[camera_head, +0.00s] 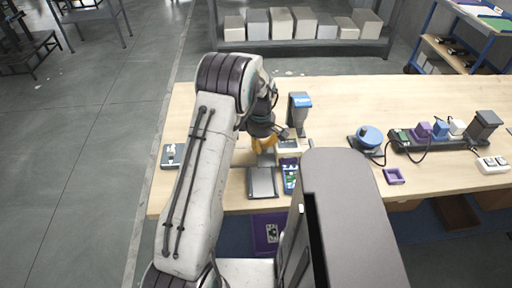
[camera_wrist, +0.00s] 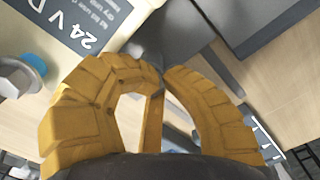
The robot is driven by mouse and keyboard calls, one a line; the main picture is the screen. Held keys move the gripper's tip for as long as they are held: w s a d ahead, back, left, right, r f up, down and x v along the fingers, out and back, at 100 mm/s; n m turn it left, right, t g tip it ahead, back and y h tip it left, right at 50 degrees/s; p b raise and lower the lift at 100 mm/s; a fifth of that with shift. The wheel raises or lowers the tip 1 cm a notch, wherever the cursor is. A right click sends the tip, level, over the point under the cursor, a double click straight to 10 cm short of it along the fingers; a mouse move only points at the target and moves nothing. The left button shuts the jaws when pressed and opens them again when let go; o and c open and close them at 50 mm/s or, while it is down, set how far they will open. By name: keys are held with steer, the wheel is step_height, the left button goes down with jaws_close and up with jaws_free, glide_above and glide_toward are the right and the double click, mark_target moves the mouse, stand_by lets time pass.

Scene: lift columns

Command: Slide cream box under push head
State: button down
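My gripper (camera_head: 265,143) has yellow fingers and is low over the front left of the workbench. In the wrist view its curved fingertips (camera_wrist: 163,76) come together, and I see nothing clearly held between them. A cream box printed "24 V D" (camera_wrist: 100,12) fills the upper left of the wrist view, close to the fingers.
A grey flat panel (camera_head: 262,183) and a green-and-blue meter (camera_head: 290,179) lie at the front edge. A small grey box (camera_head: 172,156) is at left. A blue round device (camera_head: 369,137), purple tray (camera_head: 394,176) and power strip (camera_head: 440,142) are at right. The bench's back is clear.

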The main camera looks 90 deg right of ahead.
mark_target(270, 153)
steer(key=shift+s+a+f, duration=0.1)
steer(key=shift+s+f, duration=0.2)
steer(key=shift+s, duration=0.6)
steer(key=shift+s+a+f, duration=0.1)
steer(key=shift+s+f, duration=0.15)
steer(key=shift+s, duration=0.75)
steer(key=shift+w, duration=0.3)
steer(key=shift+r, duration=0.15)
steer(key=shift+s+d+r+p, duration=0.15)
steer(key=shift+r+p, duration=0.75)
steer(key=shift+r, duration=0.65)
steer(key=shift+w+d+r+p, duration=0.1)
steer(key=shift+r+p, duration=0.75)
steer(key=shift+r, duration=0.7)
